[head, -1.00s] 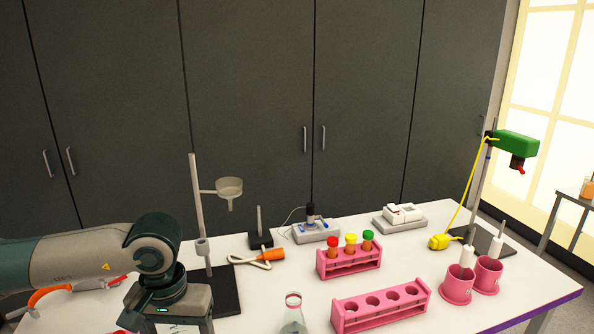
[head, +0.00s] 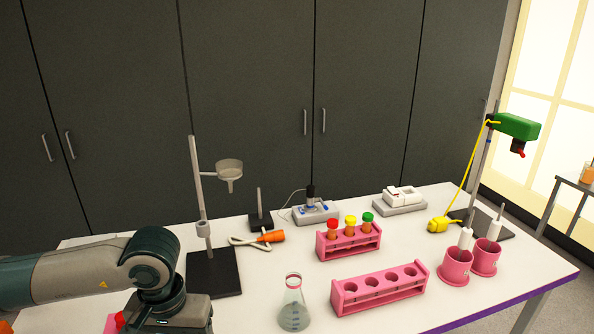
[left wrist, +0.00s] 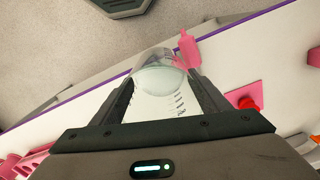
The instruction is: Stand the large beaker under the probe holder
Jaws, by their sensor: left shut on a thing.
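The large beaker (left wrist: 160,82), clear glass with dark graduation marks, is between the fingers of my left gripper (left wrist: 165,80) in the left wrist view. The gripper is shut on it. In the head view only the gripper's body shows at the lower left; its fingers and the beaker are out of frame. A green head (head: 517,126) with a red tip, on a tall stand at the right, looks like the probe holder, though I cannot be sure. The stand's dark base (head: 492,224) lies below it, far from my left gripper. My right gripper is not in view.
A conical flask (head: 293,306) stands at the front. Pink racks (head: 380,291) (head: 348,242) and pink cups (head: 456,268) with white bottles lie between the gripper and the right stand. A funnel stand (head: 213,272) is close to my left arm. A yellow device (head: 438,225) sits beside the right base.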

